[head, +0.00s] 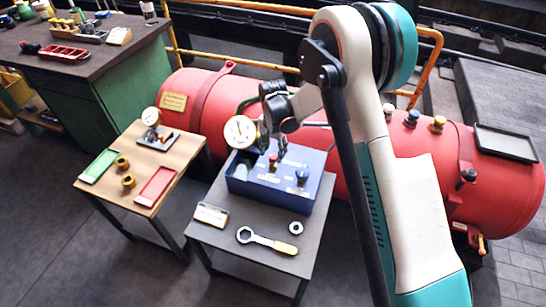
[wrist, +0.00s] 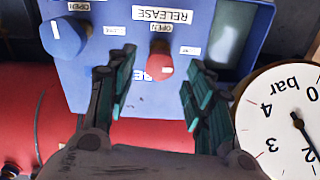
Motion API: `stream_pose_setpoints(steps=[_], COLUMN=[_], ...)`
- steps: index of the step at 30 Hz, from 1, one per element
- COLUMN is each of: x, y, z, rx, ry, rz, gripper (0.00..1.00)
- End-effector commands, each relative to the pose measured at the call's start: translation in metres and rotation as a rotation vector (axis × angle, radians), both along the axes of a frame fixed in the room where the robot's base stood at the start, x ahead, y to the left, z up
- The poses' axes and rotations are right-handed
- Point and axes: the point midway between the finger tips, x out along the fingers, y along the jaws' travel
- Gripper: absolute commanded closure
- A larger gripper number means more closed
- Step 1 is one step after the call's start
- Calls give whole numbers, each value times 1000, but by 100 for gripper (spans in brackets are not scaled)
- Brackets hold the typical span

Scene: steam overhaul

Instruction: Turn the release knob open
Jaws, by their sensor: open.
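The release knob is red and shows in the wrist view (wrist: 160,67) on a blue box (wrist: 105,30), near an upside-down RELEASE label (wrist: 162,14) and an OPEN label. It also shows in the head view (head: 273,159) on top of the blue box (head: 275,195). My gripper (wrist: 160,92) is open, with one finger on each side of the red knob and visible gaps to both. In the head view my gripper (head: 273,143) is just above the box, partly hidden by my wrist. I cannot tell how deep the fingertips sit around the knob.
A blue knob (wrist: 66,37) stands beside the red one on the box. A pressure gauge (wrist: 285,120) rises close to my right finger in the wrist view. The box stands on a small grey table (head: 265,262) with a wrench (head: 268,241). A red tank (head: 420,170) lies behind.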

Motion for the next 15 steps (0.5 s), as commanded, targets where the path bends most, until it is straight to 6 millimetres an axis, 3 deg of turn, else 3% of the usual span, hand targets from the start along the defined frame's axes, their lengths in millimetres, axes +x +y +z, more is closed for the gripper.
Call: stream_pose_setpoints(steps=[6, 15], x=[0, 0], y=[0, 0], z=[-21, -24], rx=[0, 0], ry=[0, 0], rz=[0, 0], gripper=[52, 52])
